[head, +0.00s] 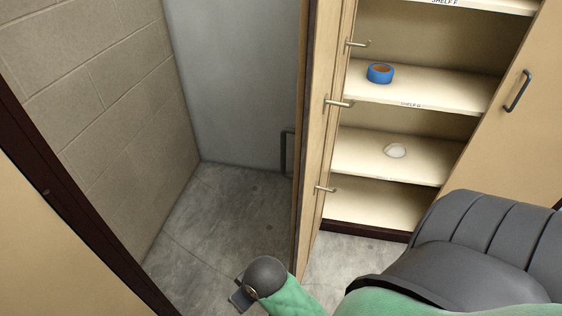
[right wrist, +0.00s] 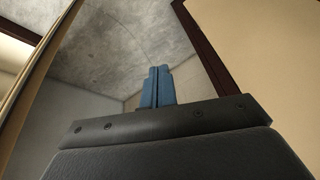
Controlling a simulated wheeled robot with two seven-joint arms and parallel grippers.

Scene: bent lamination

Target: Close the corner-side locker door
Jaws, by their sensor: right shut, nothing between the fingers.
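The open locker door (head: 333,60) is a tan panel seen almost edge-on in the head view, standing out from the left side of the shelved locker. Its inner side carries several metal hooks (head: 340,103), and a dark handle (head: 286,152) shows on its outer side, facing the corner. My right gripper (head: 239,297) is low in front of the door's outer side, mostly hidden by my wrist. In the right wrist view its blue fingers (right wrist: 157,86) are together and empty, apart from the door panel at the left. My left gripper is not in view.
A block wall (head: 95,100) and a grey wall (head: 240,80) bound the corner. Bare concrete floor (head: 215,220) lies between. A dark-framed tan panel (head: 50,240) stands at lower left.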

